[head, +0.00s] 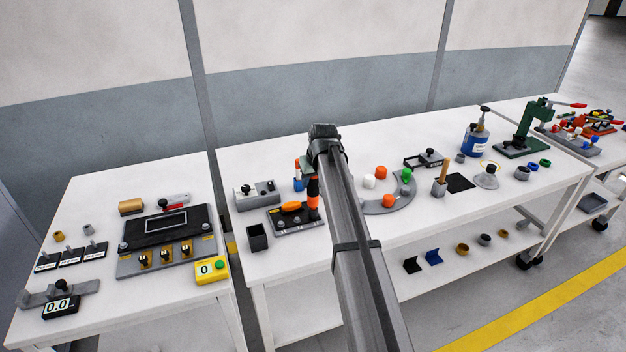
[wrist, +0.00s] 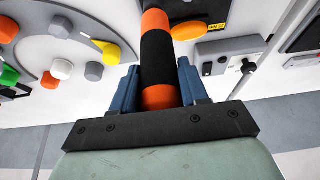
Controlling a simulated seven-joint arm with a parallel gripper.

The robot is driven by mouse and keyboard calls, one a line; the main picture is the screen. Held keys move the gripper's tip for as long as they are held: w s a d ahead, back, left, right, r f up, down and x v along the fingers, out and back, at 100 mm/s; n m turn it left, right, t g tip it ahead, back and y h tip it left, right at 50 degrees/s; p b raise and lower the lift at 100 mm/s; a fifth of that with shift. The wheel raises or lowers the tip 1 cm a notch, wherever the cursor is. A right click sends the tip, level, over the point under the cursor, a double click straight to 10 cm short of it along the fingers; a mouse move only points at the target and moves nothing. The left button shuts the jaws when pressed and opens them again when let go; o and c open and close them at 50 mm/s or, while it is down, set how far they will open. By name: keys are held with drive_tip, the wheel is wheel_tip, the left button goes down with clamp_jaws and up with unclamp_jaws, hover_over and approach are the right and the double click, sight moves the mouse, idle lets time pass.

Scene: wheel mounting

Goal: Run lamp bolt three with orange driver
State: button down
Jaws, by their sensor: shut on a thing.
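My gripper (wrist: 157,88) is shut on the orange-and-black driver (wrist: 157,50), with a blue finger on each side of its handle. In the head view the driver (head: 313,191) stands about upright over the right end of the dark lamp plate (head: 296,222). An orange lamp (head: 290,206) lies on that plate. White marks show along the plate's front edge, too small to read. Bolt three cannot be made out, and the driver's tip is not clear, so I cannot tell whether it touches a bolt. My arm covers the area just right of the plate.
A dark open box (head: 257,238) stands left of the plate, and a grey switch box (head: 257,194) behind it. A grey curved tray (head: 391,207) with coloured knobs lies to the right. A wooden-handled tool (head: 443,176) stands beyond it. The table's front strip is mostly clear.

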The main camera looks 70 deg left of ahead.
drive_tip(key=shift+r, duration=3.45)
